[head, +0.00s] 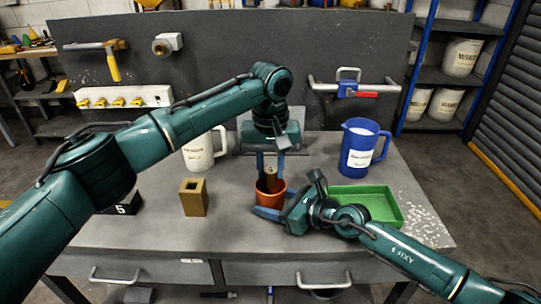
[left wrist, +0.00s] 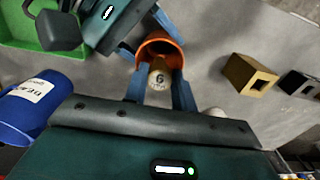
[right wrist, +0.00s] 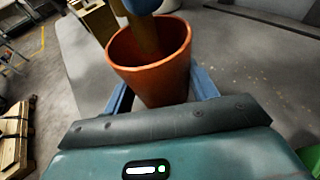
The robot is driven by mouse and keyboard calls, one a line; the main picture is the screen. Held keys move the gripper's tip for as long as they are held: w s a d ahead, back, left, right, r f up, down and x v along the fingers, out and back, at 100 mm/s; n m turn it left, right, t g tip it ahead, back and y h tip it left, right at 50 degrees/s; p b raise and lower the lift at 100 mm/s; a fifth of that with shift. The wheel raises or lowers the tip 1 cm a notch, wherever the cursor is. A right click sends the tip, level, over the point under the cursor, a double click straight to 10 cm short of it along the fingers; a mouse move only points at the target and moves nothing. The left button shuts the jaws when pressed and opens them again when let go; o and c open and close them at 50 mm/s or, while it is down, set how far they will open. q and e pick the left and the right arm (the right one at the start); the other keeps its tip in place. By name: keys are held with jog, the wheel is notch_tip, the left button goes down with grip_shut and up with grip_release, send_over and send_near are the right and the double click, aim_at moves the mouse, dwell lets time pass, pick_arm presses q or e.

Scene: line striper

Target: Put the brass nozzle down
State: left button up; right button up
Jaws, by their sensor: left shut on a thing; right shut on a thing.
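The brass nozzle (head: 270,177) is a brownish upright piece in my left gripper (head: 269,167). In the left wrist view the nozzle (left wrist: 158,80) shows a pale end marked 6 between the fingers. Its lower part is inside the orange cup (head: 268,196), as the right wrist view also shows. Whether it touches the cup's bottom is hidden. My right gripper (head: 272,212) is shut on the cup (right wrist: 150,70) from the right, with one finger on each side. The cup is close to the bench top; I cannot tell whether it rests on it.
A brass-coloured block (head: 194,198) with a square hole stands on the bench to the left, near a dark block (head: 124,205) marked 5. A green tray (head: 368,196) lies on the right. A blue jug (head: 364,148) and a white jug (head: 203,150) stand behind.

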aim_at(270, 171)
pick_arm(q)
jog(key=shift+f, duration=0.4)
jog(key=o, duration=1)
notch_tip(270, 171, up, 7)
jog(key=shift+r, duration=0.1)
dwell(0.5)
